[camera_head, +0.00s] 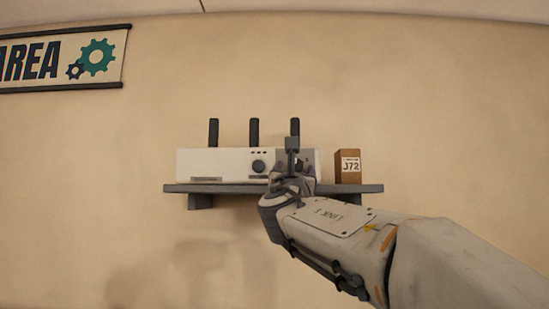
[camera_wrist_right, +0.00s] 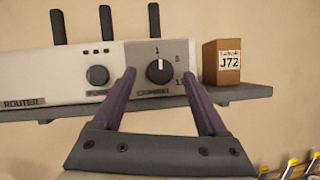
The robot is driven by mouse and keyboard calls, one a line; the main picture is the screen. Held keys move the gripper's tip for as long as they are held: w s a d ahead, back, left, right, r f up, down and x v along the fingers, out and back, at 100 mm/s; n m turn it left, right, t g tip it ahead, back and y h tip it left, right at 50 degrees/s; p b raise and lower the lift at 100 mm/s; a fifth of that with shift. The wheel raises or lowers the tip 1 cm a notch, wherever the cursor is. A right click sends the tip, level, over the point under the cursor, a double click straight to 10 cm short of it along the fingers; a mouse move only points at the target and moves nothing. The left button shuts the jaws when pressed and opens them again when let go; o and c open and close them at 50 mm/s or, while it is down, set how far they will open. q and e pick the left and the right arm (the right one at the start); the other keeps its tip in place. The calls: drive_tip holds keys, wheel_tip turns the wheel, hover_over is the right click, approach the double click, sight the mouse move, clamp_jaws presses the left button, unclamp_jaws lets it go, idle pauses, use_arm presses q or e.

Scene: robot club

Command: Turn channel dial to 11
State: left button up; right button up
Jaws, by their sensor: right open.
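The white router (camera_head: 222,162) stands on a grey wall shelf, and its body also shows in the right wrist view (camera_wrist_right: 62,78). The round black channel dial (camera_wrist_right: 159,72) sits on the grey panel at its right end. The dial's white mark points up at the printed 1; a 5- or 6-like label and an 11-like label, partly covered by a finger, lie to its right. My right gripper (camera_wrist_right: 158,76) is open, its two purple fingers either side of the dial in the picture; contact cannot be told. In the head view my right gripper (camera_head: 291,152) hides most of the dial.
A second black knob (camera_wrist_right: 97,75) is left of the channel dial. A brown box marked J72 (camera_wrist_right: 222,62) stands close to the router's right end on the shelf (camera_head: 350,188). Several black antennas (camera_head: 253,132) rise behind the router.

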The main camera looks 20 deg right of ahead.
sight(296, 166)
drive_tip(key=shift+p+x, duration=0.3)
drive_tip(key=shift+x, duration=0.8)
clamp_jaws()
